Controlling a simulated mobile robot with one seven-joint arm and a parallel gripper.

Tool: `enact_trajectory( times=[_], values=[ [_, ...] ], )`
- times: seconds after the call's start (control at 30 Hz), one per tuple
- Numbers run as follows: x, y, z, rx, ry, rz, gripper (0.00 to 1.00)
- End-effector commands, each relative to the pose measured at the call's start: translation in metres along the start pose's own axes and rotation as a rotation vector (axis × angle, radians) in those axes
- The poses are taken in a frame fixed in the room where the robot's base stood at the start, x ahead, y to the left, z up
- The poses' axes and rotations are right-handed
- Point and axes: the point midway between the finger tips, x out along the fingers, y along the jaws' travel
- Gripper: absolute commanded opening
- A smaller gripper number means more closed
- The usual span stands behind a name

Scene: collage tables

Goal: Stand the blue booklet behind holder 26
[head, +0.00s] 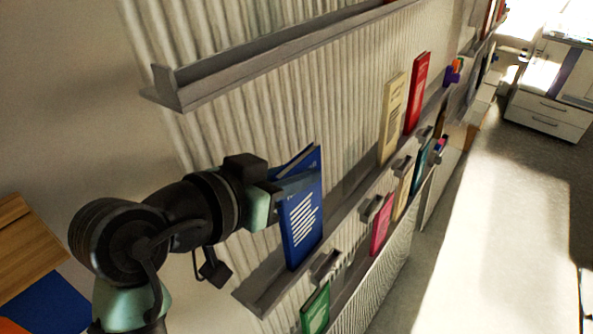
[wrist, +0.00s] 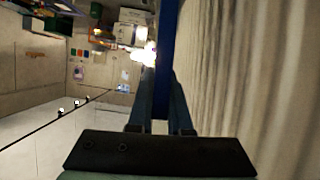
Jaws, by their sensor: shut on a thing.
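The blue booklet (head: 304,222) is upright and slightly tilted in the head view, with white lines on its front cover. My gripper (head: 277,194) is shut on its left side. In the wrist view the booklet (wrist: 166,38) is seen edge-on between the two fingers (wrist: 158,100). Its lower edge is at the near end of the middle ledge (head: 262,283); I cannot tell whether it touches. Small grey holders stick out along this ledge, the nearest one (head: 325,265) just right of the booklet's foot. I can read no numbers, so I cannot tell which is holder 26.
A cream booklet (head: 392,118) and a red booklet (head: 417,92) stand farther along the middle ledge. A green booklet (head: 316,310) and a pink booklet (head: 381,236) stand on the lower ledge. An upper ledge (head: 270,50) runs above. The ribbed wall (head: 240,130) lies behind.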

Motion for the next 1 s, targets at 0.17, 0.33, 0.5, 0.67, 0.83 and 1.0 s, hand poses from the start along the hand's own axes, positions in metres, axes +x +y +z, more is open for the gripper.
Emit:
enact_trajectory(
  times=[0.17, 0.33, 0.5, 0.67, 0.83, 1.0],
  values=[
    [0.0, 0.0, -0.001, 0.001, 0.001, 0.0, 0.0],
    [0.0, 0.0, -0.001, 0.001, 0.001, 0.0, 0.24],
    [0.0, 0.0, -0.001, 0.0, 0.001, 0.0, 0.52],
    [0.0, 0.0, -0.001, 0.0, 0.001, 0.0, 0.52],
    [-0.003, 0.0, 0.0, 0.0, 0.001, -0.001, 0.52],
    [-0.024, -0.001, 0.002, 0.003, 0.003, -0.004, 0.52]
  ],
)
